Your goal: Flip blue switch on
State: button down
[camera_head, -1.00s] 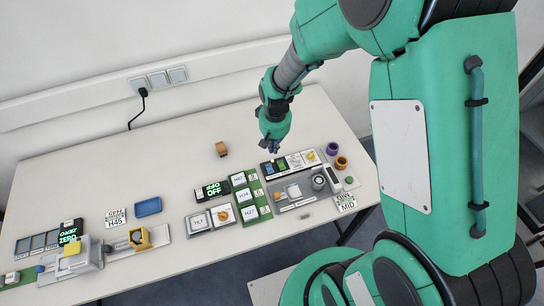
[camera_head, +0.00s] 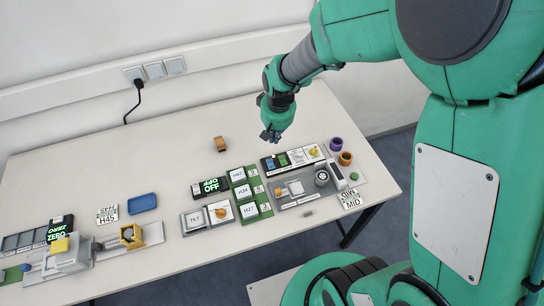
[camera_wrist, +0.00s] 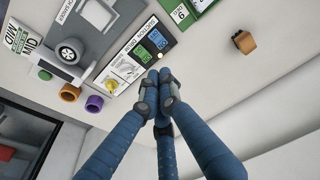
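The panel (camera_head: 300,156) with a blue switch area (camera_head: 268,163), a green one (camera_head: 282,160) and a yellow knob (camera_head: 314,151) lies on the table. In the wrist view, the blue area (camera_wrist: 157,39) and green area (camera_wrist: 141,53) sit beside the yellow knob (camera_wrist: 112,86). My gripper (camera_head: 270,136) is above the table just behind the panel, apart from it as far as I can tell. In the wrist view, my gripper's fingertips (camera_wrist: 158,86) are together with nothing visible between them. The switch position is too small to read.
A grey fixture (camera_head: 295,188) with a wheel lies in front of the panel. Purple (camera_head: 336,144) and orange (camera_head: 346,158) rings stand to the right. Green H-labelled cards (camera_head: 243,190) and an OFF display (camera_head: 210,186) lie left. A brown block (camera_head: 220,144) sits behind; the table around it is clear.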

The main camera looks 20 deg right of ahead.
aim_at(272, 159)
jog(key=shift+f, duration=0.1)
jog(key=f+b, duration=0.1)
jog(key=f, duration=0.3)
jog(key=w+f+b, duration=0.1)
jog(key=f, duration=0.4)
jog(key=w+f+b, duration=0.1)
jog(key=f, duration=0.3)
jog(key=shift+w+f+b, duration=0.2)
jog(key=shift+f+b, duration=0.1)
jog(key=shift+b, duration=0.05)
jog(key=shift+w+f+p, duration=0.1)
jog(key=shift+p, duration=0.35)
jog(key=shift+w+f+g+p, duration=0.25)
jog(key=shift+f+g+p, duration=0.1)
jog(key=shift+g+p, duration=0.3)
jog(key=shift+s, duration=0.15)
